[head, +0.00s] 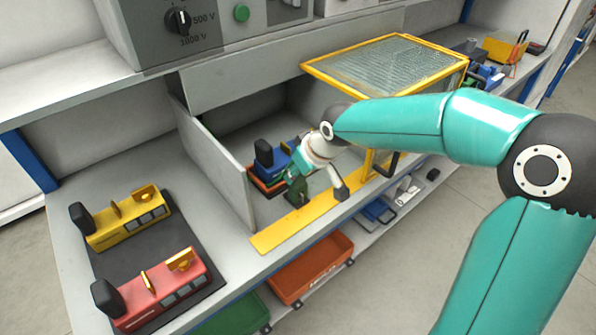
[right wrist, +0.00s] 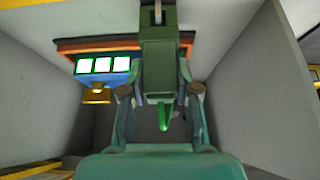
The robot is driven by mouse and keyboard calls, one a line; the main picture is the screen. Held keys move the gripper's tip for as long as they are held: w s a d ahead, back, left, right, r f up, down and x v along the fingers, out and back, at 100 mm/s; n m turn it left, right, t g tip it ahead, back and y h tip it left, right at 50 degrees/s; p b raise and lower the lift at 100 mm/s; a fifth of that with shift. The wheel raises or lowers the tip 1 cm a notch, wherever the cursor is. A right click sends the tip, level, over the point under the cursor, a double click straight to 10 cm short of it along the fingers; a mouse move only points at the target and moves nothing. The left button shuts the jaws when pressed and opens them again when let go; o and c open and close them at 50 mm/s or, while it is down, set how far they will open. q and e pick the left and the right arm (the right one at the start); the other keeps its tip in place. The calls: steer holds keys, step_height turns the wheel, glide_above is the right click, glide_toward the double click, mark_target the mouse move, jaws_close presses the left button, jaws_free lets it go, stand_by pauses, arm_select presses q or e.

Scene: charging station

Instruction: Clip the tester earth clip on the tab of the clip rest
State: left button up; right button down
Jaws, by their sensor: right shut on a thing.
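A bright green tip (right wrist: 165,117) shows at the clip's near end. I cannot make out the clip rest or its tab; the clip and gripper may hide them. I cannot tell whether the clip touches anything else. My left gripper is not in view.
A yellow-framed mesh guard (head: 385,65) stands above the bay.

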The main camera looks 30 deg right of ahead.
steer(key=c, duration=0.8)
jaws_free()
steer(key=shift+o, duration=0.2)
steer(key=v, duration=1.2)
